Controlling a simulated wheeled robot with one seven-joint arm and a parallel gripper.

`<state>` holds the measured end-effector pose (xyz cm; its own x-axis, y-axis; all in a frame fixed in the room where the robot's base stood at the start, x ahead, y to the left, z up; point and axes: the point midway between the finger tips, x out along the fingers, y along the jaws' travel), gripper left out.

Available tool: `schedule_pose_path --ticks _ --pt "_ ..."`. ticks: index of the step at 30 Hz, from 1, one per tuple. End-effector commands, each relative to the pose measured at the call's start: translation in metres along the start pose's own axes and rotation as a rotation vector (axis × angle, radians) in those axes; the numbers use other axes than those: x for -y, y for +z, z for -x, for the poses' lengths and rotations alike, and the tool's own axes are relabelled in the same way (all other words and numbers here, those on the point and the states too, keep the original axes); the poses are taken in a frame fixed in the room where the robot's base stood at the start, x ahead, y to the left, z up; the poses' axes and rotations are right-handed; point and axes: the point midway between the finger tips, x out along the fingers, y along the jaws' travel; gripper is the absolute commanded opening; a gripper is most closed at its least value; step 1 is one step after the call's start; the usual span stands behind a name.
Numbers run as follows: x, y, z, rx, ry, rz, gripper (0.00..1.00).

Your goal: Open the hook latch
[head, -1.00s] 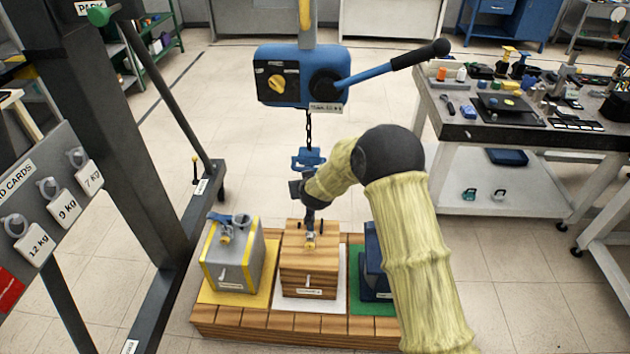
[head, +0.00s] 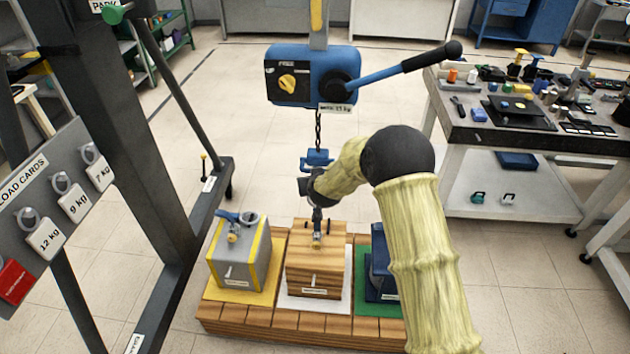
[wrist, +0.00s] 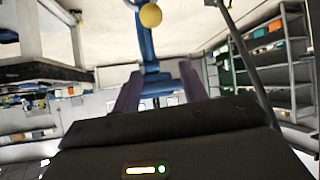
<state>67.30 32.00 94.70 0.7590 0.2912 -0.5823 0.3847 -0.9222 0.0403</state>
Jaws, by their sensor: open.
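The blue hook block (head: 316,160) hangs on a short chain below the blue hoist (head: 310,76). The hook below it is dark and partly hidden by my gripper (head: 306,187), so the latch cannot be made out in the head view. My gripper is just under the block, above the wooden crate (head: 315,272). In the wrist view my gripper (wrist: 160,82) has its two purple fingers apart. A blue bar (wrist: 147,45) with a yellow ball (wrist: 150,15) at its top lies beyond and between them. Contact cannot be told.
A grey crate with yellow edges (head: 239,258) stands to the left and a dark blue crate (head: 378,270) to the right, partly behind my arm. A workbench (head: 470,125) with tools is at right. A board of load cards (head: 40,200) is at left.

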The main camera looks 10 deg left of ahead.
Motion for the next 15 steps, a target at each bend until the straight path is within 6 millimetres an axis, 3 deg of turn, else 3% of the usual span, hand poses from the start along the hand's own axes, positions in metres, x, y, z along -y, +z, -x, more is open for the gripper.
schedule_pose_path --ticks 8,15 --pt "0.001 0.001 0.014 0.003 -0.002 0.001 0.43" --pt "0.001 0.001 0.049 0.001 -0.002 0.001 0.43"
